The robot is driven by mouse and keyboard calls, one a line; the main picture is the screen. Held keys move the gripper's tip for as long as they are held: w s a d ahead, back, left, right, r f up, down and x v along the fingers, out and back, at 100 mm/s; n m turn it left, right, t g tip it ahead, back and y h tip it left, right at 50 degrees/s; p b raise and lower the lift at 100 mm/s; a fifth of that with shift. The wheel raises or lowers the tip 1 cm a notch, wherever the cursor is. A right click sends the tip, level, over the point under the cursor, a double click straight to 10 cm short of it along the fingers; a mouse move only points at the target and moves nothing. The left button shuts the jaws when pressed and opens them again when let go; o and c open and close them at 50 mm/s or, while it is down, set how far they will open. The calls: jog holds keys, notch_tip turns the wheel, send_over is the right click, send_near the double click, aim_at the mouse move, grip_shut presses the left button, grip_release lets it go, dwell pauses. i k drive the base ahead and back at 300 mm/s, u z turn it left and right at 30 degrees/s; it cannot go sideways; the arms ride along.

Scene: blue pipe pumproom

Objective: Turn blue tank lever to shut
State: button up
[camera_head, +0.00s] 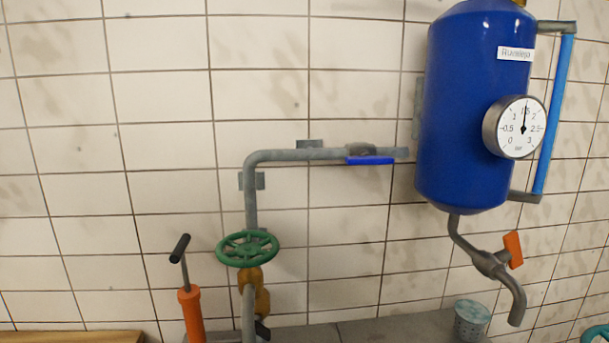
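A blue tank (468,110) hangs on the tiled wall at the right, with a white label and a round dial gauge (516,127) on its front. A grey pipe (292,155) runs level toward the tank's left side. A blue lever (370,160) sits on a valve on this pipe and lies along the pipe, roughly level. A tap (488,262) below the tank has an orange lever (513,249), which stands up at a slant. My gripper is not in view.
A green handwheel (248,248) is on the vertical pipe below the bend. An orange hand pump (191,312) with a black handle stands at its left. A cup-like container (471,320) stands on the grey ledge (390,329). The wall left of the pipes is clear.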

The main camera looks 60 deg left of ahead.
aim_at(365, 158)
jog(key=k, duration=0.7)
jog(key=z, duration=0.3)
jog(key=i, duration=1.45)
jog(key=u, duration=2.3)
jog(key=i, duration=0.5)
jog(key=u, duration=0.1)
